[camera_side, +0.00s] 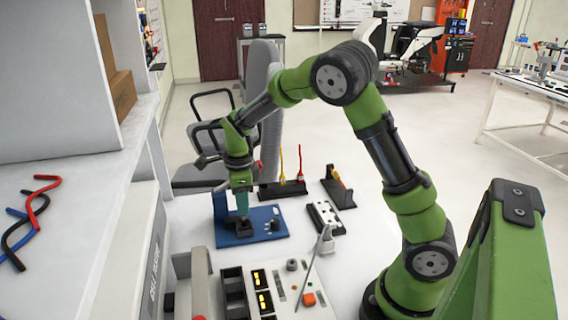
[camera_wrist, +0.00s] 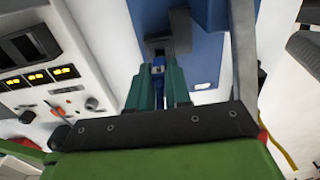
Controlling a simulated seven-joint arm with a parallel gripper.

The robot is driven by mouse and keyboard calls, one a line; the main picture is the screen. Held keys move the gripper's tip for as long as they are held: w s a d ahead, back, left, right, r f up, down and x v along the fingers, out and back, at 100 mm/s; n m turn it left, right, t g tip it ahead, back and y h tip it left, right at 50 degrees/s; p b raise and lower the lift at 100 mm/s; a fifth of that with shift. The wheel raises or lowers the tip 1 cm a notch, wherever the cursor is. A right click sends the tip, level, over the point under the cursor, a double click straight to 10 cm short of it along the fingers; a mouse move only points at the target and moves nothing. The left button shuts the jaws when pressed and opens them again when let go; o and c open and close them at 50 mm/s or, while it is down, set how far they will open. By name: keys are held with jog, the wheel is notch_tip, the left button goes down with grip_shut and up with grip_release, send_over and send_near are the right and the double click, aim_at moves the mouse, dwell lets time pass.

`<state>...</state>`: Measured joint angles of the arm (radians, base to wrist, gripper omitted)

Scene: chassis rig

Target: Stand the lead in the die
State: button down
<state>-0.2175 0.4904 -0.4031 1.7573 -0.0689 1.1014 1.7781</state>
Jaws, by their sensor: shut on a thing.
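My gripper (camera_side: 242,209) points down over a blue plate (camera_side: 262,215) on the white bench. Its teal fingers (camera_wrist: 157,95) are shut on a slim blue lead (camera_wrist: 158,72) in the wrist view. The lead's far end points at a dark block (camera_wrist: 160,46), which looks like the die. The same dark block (camera_side: 243,229) sits on the blue plate right below the fingertips in the side view. The lead is hidden by the fingers there, and I cannot tell whether its tip is inside the block or just above it.
A black rack (camera_side: 283,188) behind the plate holds upright red and yellow leads (camera_side: 299,165). A small black piece (camera_side: 275,225) stands on the plate's right side. A control panel (camera_side: 300,285) with yellow displays is in front. A white slotted block (camera_side: 325,217) lies to the right.

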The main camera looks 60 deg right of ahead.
jog(key=shift+f, duration=1.6)
dwell(0.4)
jog(key=c, duration=1)
grip_release()
notch_tip(320, 180, up, 17)
